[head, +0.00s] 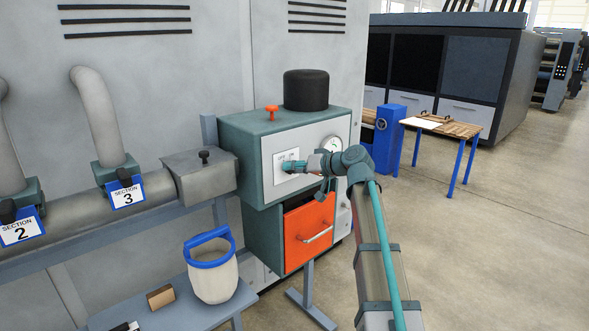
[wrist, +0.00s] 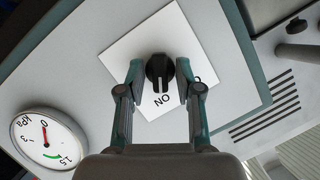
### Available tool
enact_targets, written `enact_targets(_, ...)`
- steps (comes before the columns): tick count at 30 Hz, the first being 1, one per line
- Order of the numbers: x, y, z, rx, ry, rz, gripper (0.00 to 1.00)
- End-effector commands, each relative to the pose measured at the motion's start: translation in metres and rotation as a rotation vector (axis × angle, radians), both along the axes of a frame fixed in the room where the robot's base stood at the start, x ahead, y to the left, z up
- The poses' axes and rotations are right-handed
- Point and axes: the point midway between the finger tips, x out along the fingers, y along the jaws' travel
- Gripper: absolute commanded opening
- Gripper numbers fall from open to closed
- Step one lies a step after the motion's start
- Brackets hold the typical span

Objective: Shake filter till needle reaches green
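A teal filter cabinet (head: 233,140) with a pale front panel stands against the grey machine. A black rotary switch (wrist: 160,72) sits on a white plate lettered "ON". My gripper (wrist: 159,75) is open, its fingers on either side of the switch with gaps showing. The round gauge (head: 332,146) is on the same panel. In the wrist view the gauge (wrist: 47,138) shows a short red needle away from the green arc. An orange knob (head: 271,109) and a black cylinder (head: 306,91) are on the cabinet top.
An orange drawer (head: 309,230) is shut below the panel. A white bucket with a blue rim (head: 213,275) and a brown block (head: 160,297) are on a low bench at left. Pipes run behind it. The floor at right is clear, with a wooden table (head: 455,128) farther back.

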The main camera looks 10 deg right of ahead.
Motion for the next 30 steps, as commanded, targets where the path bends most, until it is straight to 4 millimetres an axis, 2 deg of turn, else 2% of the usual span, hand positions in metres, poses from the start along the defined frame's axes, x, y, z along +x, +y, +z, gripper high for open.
enact_targets(9, -0.001, 0.0, 0.0, -0.001, -0.001, 0.0, 0.42)
enact_targets(14, -0.008, -0.007, 0.003, -0.001, 0.0, 0.0, 0.42)
enact_targets(30, -0.072, -0.066, 0.034, -0.001, -0.001, -0.001, 0.42)
